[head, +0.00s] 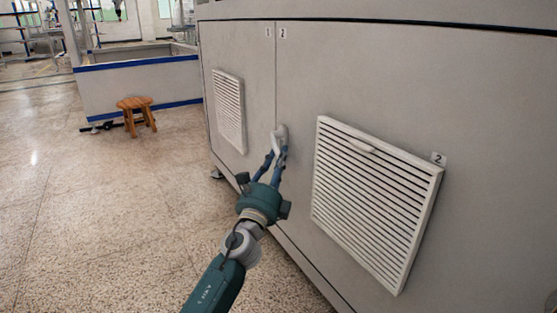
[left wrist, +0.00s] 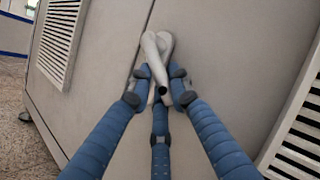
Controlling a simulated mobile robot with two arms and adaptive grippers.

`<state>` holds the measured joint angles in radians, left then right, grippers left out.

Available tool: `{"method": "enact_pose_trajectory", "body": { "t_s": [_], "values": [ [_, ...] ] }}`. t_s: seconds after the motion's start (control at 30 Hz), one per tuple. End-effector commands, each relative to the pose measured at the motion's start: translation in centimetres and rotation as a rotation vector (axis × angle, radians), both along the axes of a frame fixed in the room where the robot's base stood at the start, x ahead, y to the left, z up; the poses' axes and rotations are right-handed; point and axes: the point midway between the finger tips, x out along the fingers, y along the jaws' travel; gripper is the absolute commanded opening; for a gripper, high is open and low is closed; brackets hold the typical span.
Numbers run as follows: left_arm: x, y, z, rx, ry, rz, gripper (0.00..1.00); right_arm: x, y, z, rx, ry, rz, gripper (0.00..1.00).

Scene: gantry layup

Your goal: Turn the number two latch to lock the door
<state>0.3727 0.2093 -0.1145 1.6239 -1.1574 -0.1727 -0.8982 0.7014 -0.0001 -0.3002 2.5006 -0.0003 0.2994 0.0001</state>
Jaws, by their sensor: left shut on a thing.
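The number two latch (head: 281,133) is a light grey lever on the cabinet front, close to the seam between the two doors. In the left wrist view the latch (left wrist: 153,58) slants, with its dark open end between my fingertips. My left gripper (head: 273,155) is shut on the latch, with blue fingers on both sides of it. It also shows in the left wrist view (left wrist: 159,88). The number two door (head: 300,90) is the grey panel right of the seam and looks flush. My right gripper is not in view.
A large louvred vent (head: 370,205) stands out from the door on the right, with a "2" tag (head: 438,159) at its corner. A smaller vent (head: 229,110) is on the left door. A wooden stool (head: 136,112) stands on open speckled floor at left.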

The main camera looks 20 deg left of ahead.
Motion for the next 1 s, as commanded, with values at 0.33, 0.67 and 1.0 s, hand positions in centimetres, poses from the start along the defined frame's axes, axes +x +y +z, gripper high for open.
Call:
{"method": "enact_pose_trajectory", "body": {
  "t_s": [0.33, 0.67, 1.0],
  "values": [
    [0.0, -0.3, 0.1, 0.003, -0.002, -0.006, 0.28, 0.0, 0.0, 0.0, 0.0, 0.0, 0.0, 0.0],
    [-3.2, -0.5, -1.4, 0.0, 0.001, -0.007, 0.28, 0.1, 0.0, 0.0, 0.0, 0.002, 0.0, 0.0],
    [-6.9, -0.8, -2.7, 0.001, 0.001, -0.009, 0.28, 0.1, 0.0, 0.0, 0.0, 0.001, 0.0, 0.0]
  ]
}}
